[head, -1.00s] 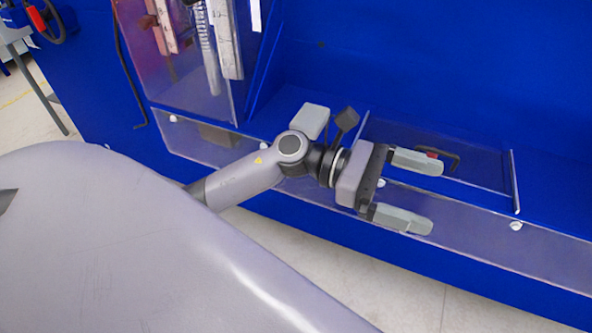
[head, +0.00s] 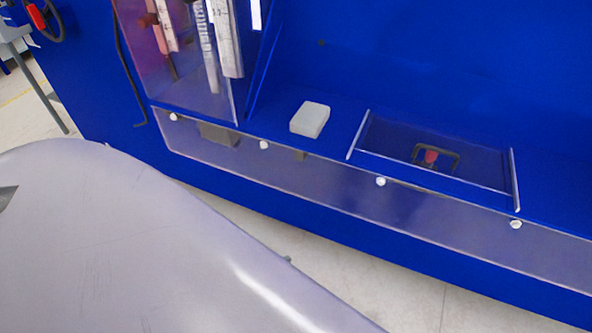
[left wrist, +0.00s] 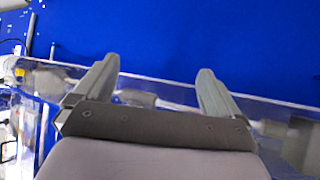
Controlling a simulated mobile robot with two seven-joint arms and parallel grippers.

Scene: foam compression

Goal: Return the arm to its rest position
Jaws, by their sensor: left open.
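My left gripper (left wrist: 155,85) shows in the left wrist view with its two grey fingers wide apart and nothing between them. Blue machine wall and a clear ledge lie beyond the fingers. In the head view my left gripper and forearm are out of sight, apart from a small dark bit at the edge of my large grey body. My right gripper is in neither view.
A blue machine (head: 430,60) fills the back. A pale foam block (head: 310,119) lies on its ledge. Beside it is a clear-covered recess (head: 390,140) with a black and red handle (head: 431,156). A clear guard strip (head: 330,178) runs along the front.

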